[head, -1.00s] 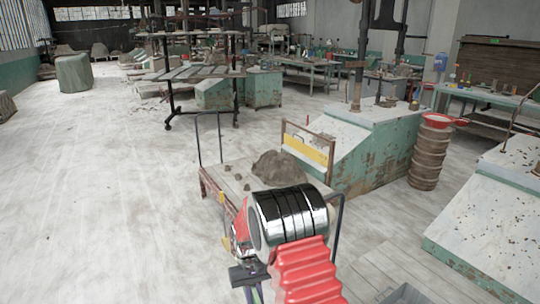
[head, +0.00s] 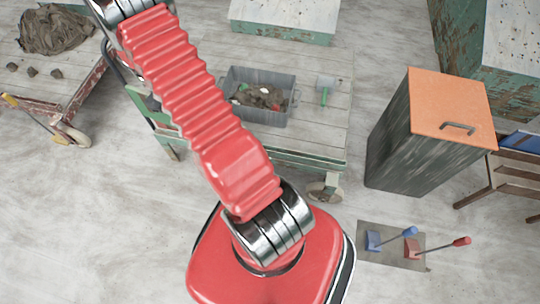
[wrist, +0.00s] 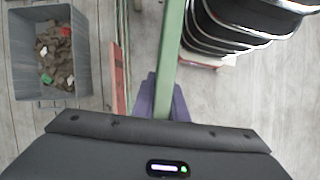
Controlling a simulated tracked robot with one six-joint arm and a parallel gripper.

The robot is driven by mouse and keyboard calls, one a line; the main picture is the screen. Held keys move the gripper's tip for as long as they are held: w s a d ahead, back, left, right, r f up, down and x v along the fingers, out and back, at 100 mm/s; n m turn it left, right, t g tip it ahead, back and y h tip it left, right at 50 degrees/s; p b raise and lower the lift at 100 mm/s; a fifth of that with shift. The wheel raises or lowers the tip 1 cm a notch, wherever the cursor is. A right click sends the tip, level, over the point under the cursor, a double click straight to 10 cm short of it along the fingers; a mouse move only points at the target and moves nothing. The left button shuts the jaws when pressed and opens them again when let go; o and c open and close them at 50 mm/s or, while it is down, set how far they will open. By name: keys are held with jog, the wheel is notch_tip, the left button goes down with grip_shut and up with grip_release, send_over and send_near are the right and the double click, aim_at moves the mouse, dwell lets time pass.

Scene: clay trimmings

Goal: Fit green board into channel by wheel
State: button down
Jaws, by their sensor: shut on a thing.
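In the wrist view, a long green board (wrist: 169,45) runs from the top edge down to my gripper (wrist: 163,98). The purple fingers are shut on its near end, one on each side. The board's far end is cut off by the top of the view. In the head view, a wheel (head: 326,191) sits under the right end of the green-edged cart (head: 310,160), and another wheel (head: 76,136) is on the red cart at the left. My arm hides part of the green-edged cart. I cannot make out the channel clearly, and my gripper does not show in the head view.
A grey bin of clay scraps (head: 285,92) stands on the cart beside a green-handled mallet (head: 325,88). An orange-lidded dark bin (head: 455,100) stands at right. A mat (head: 395,258) holds blue and red tools. A red strip (wrist: 120,75) lies left of the board. Floor at lower left is clear.

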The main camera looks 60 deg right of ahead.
jog(key=s+d+f, duration=0.1)
jog(key=s+d, duration=0.8)
jog(key=d, duration=0.1)
jog(key=s+d+f+n, duration=0.1)
jog(key=s+d, duration=0.5)
jog(key=s, duration=0.6)
jog(key=s+d+f+n, duration=0.1)
jog(key=s+d, duration=0.5)
jog(key=s, duration=0.7)
jog(key=shift+s+d+h, duration=0.25)
jog(key=shift+d+h, duration=0.05)
jog(key=shift+h, duration=0.1)
jog(key=shift+f, duration=0.1)
notch_tip(320, 180, down, 24)
jog(key=shift+f, duration=0.15)
jog(key=shift+f, duration=1.85)
jog(key=shift+f, duration=0.1)
